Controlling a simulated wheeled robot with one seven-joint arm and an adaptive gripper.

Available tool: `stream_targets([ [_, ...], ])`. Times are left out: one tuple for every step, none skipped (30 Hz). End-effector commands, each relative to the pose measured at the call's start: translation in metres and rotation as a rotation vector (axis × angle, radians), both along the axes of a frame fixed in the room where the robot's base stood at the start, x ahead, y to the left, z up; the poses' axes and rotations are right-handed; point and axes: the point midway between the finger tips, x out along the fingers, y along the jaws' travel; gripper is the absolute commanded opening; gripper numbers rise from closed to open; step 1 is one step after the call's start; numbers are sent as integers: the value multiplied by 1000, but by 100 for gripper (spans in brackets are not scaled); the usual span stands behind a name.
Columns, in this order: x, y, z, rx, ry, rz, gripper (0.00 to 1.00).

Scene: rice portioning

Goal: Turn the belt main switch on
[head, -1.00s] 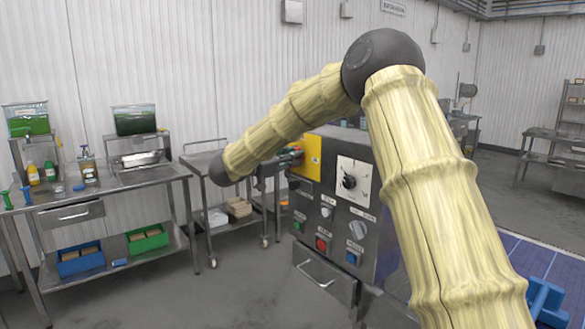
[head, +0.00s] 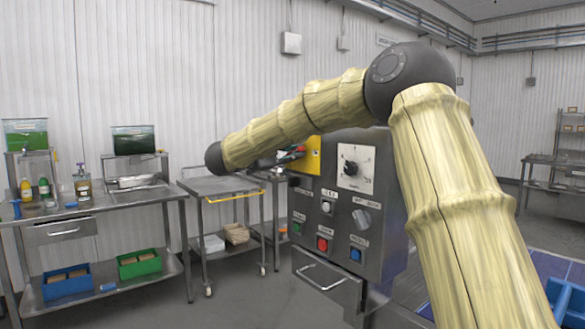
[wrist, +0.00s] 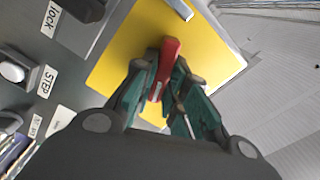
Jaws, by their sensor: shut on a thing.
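The belt main switch shows in the wrist view as a red handle (wrist: 167,62) on a yellow plate (wrist: 122,65). My gripper (wrist: 163,76) has its green-and-grey fingers on both sides of the handle and is shut on it. The handle runs nearly upright in that picture, tilted slightly.
The box front has a black rotary knob (head: 350,168), a red button (head: 322,244), a blue button (head: 355,254) and a drawer (head: 325,285) below. A steel cart (head: 215,186) stands left of the box, and a steel bench (head: 100,207) stands further left.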

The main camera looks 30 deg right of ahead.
Motion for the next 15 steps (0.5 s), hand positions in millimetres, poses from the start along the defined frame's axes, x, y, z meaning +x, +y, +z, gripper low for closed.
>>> stream_targets([
  [0,0,-9,4,-38,0,0],
  [0,0,-10,6,-62,0,0],
  [0,0,-10,8,-92,0,0],
  [0,0,-10,11,-115,-1,0],
  [0,0,-10,13,-137,-1,0],
  [-1,0,-10,15,-165,-1,0],
  [-1,0,-10,17,-187,-1,0],
  [-1,0,-10,18,-207,-1,0],
  [-1,0,-10,20,-233,-1,0],
  [-1,0,-10,22,-251,-1,0],
  [-1,0,-9,23,-269,-1,0],
  [-1,0,-9,26,-291,-1,0],
  [-1,0,-9,27,-306,-1,0],
  [-1,0,-9,28,-322,-1,0],
  [-1,0,-9,29,-339,-1,0],
])
